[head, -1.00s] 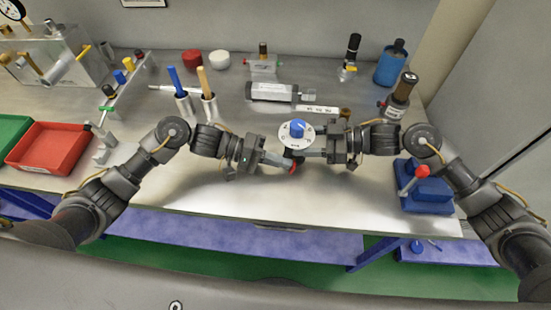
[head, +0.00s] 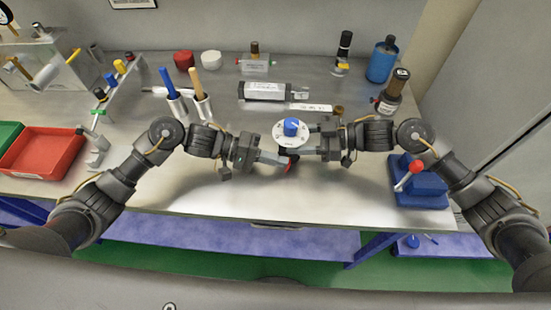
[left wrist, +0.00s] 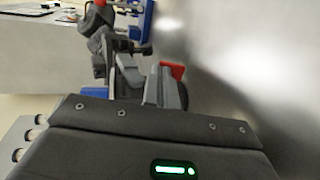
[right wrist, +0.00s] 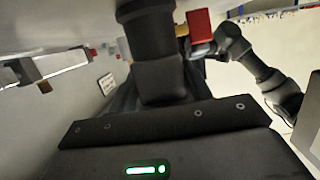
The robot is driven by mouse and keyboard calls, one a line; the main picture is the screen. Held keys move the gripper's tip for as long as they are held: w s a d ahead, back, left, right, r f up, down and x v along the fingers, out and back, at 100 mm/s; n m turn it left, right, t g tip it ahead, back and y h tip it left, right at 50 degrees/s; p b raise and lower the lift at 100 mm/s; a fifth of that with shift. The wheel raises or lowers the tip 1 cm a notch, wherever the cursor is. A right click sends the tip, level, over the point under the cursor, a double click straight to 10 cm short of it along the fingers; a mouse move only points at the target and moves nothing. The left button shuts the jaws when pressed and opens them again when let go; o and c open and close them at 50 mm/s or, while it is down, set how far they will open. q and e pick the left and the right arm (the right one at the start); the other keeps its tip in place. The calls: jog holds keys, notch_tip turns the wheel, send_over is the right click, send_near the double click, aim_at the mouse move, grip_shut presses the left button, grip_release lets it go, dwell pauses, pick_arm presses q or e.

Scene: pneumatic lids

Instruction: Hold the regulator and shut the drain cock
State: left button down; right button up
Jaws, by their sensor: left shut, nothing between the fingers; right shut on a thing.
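The regulator (head: 291,132) has a white dial face with a blue knob. My right gripper (head: 318,152) is shut on it from the right. In the right wrist view its dark body (right wrist: 155,60) stands in front of the camera. The drain cock's red handle (head: 289,165) shows below the dial, partly hidden by the fingers. It also shows as a red plate in the left wrist view (left wrist: 174,69) and the right wrist view (right wrist: 199,24). My left gripper (head: 280,160) is shut and empty, its tips close beside the red handle. I cannot tell whether they touch.
A blue block with a red-knobbed lever (head: 416,180) stands at the right. A grey cylinder (head: 265,91) and a label strip (head: 312,107) lie behind the regulator. A red bin (head: 42,153) is at the left. The bench front is clear.

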aim_at(286, 155)
pick_arm(q)
jog(key=shift+d+r, duration=0.4)
jog(key=shift+d, duration=0.1)
jog(key=shift+d+r, duration=0.2)
jog(key=shift+d, duration=0.15)
jog(key=shift+d+r+y, duration=0.1)
jog(key=shift+d+y, duration=0.1)
jog(key=shift+y, duration=0.5)
jog(key=shift+d+y, duration=0.1)
jog(key=shift+y, duration=0.3)
dwell(0.8)
jog(key=shift+r, duration=0.75)
jog(key=shift+f, duration=0.1)
